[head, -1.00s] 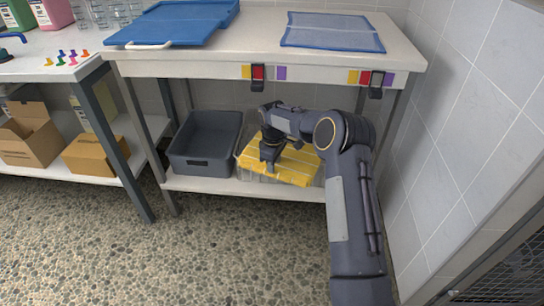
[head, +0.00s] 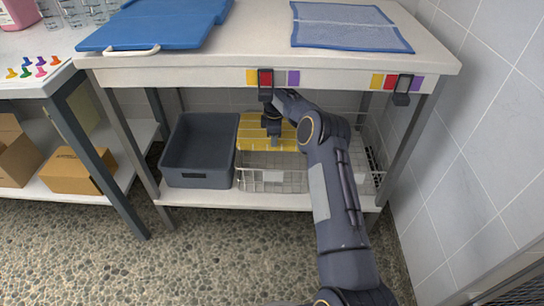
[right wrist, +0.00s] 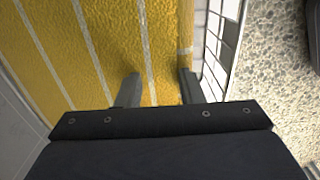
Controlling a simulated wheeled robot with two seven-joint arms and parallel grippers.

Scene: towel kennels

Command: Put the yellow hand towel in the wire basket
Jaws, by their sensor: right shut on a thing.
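The yellow hand towel (head: 249,132) with pale stripes is on the lower shelf level, at the back part of the wire basket (head: 270,182). The basket's front mesh shows below the towel; whether the towel rests on the basket floor or is held above it, I cannot tell. My right gripper (head: 272,140) reaches down onto the towel and is shut on it. In the right wrist view the towel (right wrist: 75,50) fills the left and middle, with both fingers (right wrist: 160,88) pressed on it and the basket's wires (right wrist: 214,50) at its right edge. My left gripper is out of view.
A grey bin (head: 197,150) stands left of the basket on the lower shelf (head: 290,202). The tabletop (head: 270,45) hangs above, with dark clips (head: 265,85) on its front edge. A table leg (head: 405,145) and tiled wall are to the right.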

